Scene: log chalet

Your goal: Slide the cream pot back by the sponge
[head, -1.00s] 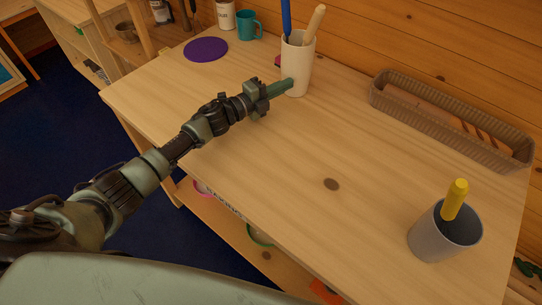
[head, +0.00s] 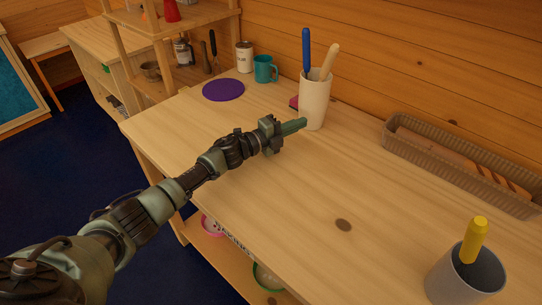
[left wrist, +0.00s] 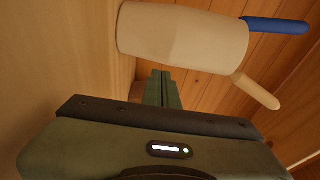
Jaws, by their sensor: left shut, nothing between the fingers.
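The cream pot (head: 314,103) stands upright near the back of the wooden desk, holding a blue-handled tool (head: 306,50) and a pale wooden-handled tool (head: 330,60). A small dark red piece (head: 294,102) shows behind its left side; I cannot tell whether this is the sponge. My left gripper (head: 300,124) is shut and empty, its fingertips at the pot's lower front left. In the left wrist view the shut fingers (left wrist: 162,88) point at the side of the pot (left wrist: 185,32); I cannot tell whether they touch it. My right gripper is not in view.
A purple disc (head: 223,90), teal mug (head: 265,69) and white canister (head: 244,56) are left of the pot. A long brown basket (head: 455,178) lies right along the wall. A grey cup (head: 466,283) with a yellow handle is front right. The desk's middle is clear.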

